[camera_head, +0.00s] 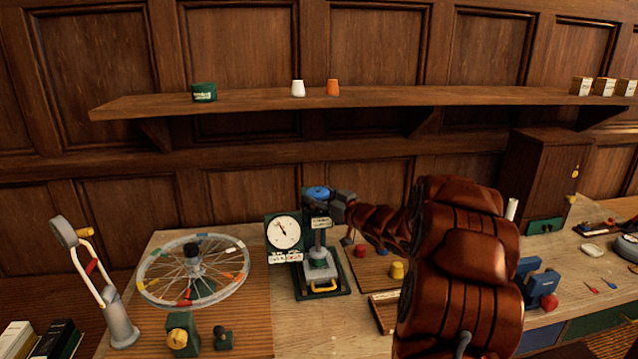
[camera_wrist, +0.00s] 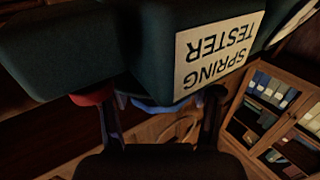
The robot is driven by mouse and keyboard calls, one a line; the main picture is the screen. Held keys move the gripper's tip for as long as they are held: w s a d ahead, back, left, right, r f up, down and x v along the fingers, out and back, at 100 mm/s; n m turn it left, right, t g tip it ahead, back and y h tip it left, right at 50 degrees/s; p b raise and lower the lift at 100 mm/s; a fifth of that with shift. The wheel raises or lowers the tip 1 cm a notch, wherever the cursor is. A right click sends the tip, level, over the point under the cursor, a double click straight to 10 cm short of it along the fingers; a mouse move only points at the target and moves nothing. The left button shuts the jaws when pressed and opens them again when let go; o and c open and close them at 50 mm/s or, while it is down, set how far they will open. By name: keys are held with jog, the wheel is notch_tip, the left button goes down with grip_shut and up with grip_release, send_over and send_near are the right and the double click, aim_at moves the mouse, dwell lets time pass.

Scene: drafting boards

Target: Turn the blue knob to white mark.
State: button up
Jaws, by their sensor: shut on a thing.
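The blue knob (camera_head: 317,192) sits on top of the spring tester (camera_head: 318,253), a dark green stand with a round white dial (camera_head: 284,232). My gripper (camera_head: 338,203) reaches the knob from the right and is shut on it. In the wrist view the blue knob (camera_wrist: 148,103) shows as a strip between my two fingers, partly hidden under the tester's dark green head (camera_wrist: 120,35). The head's "SPRING TESTER" label (camera_wrist: 220,48) appears upside down. I cannot make out a white mark beside the knob in either view.
A spoked wheel (camera_head: 193,270) lies left of the tester. A board with a yellow knob (camera_head: 397,270) is to its right, partly behind my arm. A wall shelf (camera_head: 250,103) with small cups runs above. A red part (camera_wrist: 92,97) is near my left finger in the wrist view.

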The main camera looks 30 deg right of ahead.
jog(key=shift+d+r+n+g+y+p, duration=0.15)
jog(key=shift+n+g+y+p, duration=0.35)
jog(key=shift+n+y+p, duration=1)
jog(key=g+y+p, duration=0.1)
jog(key=y+p, duration=0.1)
jog(key=shift+n+y, duration=0.3)
jog(key=shift+n, duration=0.1)
jog(key=shift+f+n+g+y+p, duration=0.2)
jog(key=shift+n+g+y+p, duration=0.35)
jog(key=shift+n+g+y, duration=1.45)
jog(key=shift+w+y, duration=0.1)
jog(key=shift+y, duration=0.4)
jog(key=shift+r+n+g+y, duration=0.1)
jog(key=shift+n+g+y, duration=1.25)
jog(key=shift+g, duration=0.65)
jog(key=o, duration=1.1)
jog(key=shift+o, duration=0.2)
